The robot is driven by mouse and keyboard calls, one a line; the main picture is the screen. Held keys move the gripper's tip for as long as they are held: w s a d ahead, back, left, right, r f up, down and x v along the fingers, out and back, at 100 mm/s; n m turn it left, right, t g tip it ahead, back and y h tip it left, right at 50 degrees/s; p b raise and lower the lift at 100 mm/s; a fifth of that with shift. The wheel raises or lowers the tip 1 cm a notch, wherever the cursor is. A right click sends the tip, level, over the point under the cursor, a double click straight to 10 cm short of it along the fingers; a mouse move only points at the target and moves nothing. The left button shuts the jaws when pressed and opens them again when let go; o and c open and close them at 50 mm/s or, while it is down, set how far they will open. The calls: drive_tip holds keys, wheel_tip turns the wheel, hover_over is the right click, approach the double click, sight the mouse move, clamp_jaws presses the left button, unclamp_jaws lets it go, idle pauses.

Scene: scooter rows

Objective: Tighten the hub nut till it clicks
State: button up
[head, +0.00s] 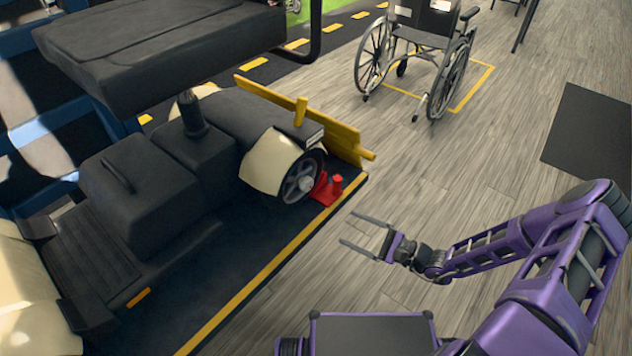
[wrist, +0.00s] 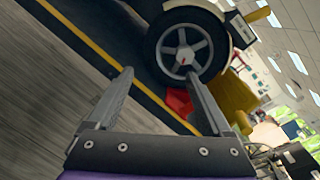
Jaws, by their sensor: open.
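The scooter's wheel (head: 293,190) has a grey spoked rim and faces my arm; it also shows in the wrist view (wrist: 160,55). The hub nut is at the wheel's centre, a small pale spot with a reddish mark in the wrist view (wrist: 182,54); its details are too small to make out. My gripper (head: 347,227) is open and empty. It is apart from the wheel, to its lower right in the head view.
A red block-like device (head: 326,190) stands right beside the wheel. A yellow bar (head: 344,138) runs behind it. The scooter stands on a dark mat with a yellow edge stripe (head: 262,280). A wheelchair (head: 420,45) stands farther back. The wooden floor around my gripper is clear.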

drive_tip(key=w+d+r+m+t, duration=0.1)
drive_tip(key=w+d+t, duration=0.1)
drive_tip(key=b, duration=0.2)
approach(310, 186)
drive_tip(key=shift+m+h, duration=0.3)
drive_tip(key=shift+h, duration=0.1)
drive_tip(key=x, duration=0.8)
drive_tip(key=shift+a+r, duration=0.3)
drive_tip(key=shift+r, duration=0.1)
drive_tip(key=shift+c, duration=0.3)
clamp_jaws()
